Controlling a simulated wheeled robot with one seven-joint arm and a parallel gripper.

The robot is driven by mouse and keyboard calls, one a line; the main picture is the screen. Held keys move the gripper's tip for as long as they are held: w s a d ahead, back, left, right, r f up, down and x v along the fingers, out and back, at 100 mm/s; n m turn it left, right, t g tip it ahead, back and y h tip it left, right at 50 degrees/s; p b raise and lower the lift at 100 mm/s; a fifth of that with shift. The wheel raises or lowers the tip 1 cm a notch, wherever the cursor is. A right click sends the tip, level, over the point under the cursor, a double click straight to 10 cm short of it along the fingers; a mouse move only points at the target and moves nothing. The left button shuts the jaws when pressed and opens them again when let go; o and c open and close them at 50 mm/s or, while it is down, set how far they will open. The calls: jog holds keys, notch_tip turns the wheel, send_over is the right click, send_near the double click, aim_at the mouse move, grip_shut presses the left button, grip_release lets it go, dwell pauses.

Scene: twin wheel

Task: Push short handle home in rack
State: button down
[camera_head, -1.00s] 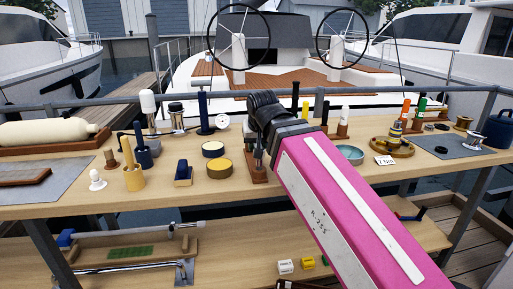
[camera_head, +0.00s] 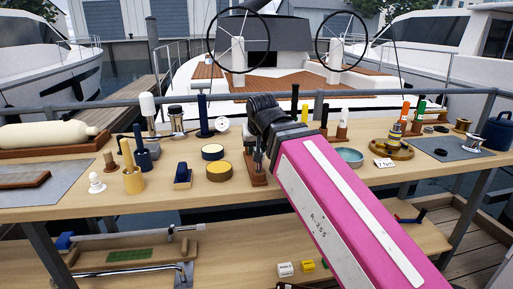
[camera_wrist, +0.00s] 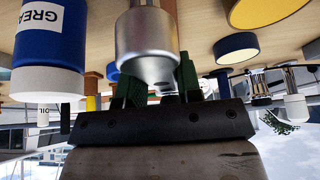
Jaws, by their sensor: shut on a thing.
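My gripper (camera_head: 258,152) points down over the middle of the upper bench, above a small brown wooden block (camera_head: 256,172). In the wrist view my gripper (camera_wrist: 158,88) has green fingers on either side of a silver, round-ended cylinder (camera_wrist: 147,42) and is shut on it. I cannot tell whether this cylinder is the short handle. My black wrist and pink arm hide much of the bench behind, so I cannot make out the rack slot or how deep any handle sits.
In the wrist view, a blue grease can (camera_wrist: 50,45) stands close by.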

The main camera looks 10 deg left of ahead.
jog(key=shift+f, duration=1.7)
jog(key=c, duration=0.7)
grip_release()
jog(key=shift+v, duration=5.4)
jog(key=shift+s, duration=0.1)
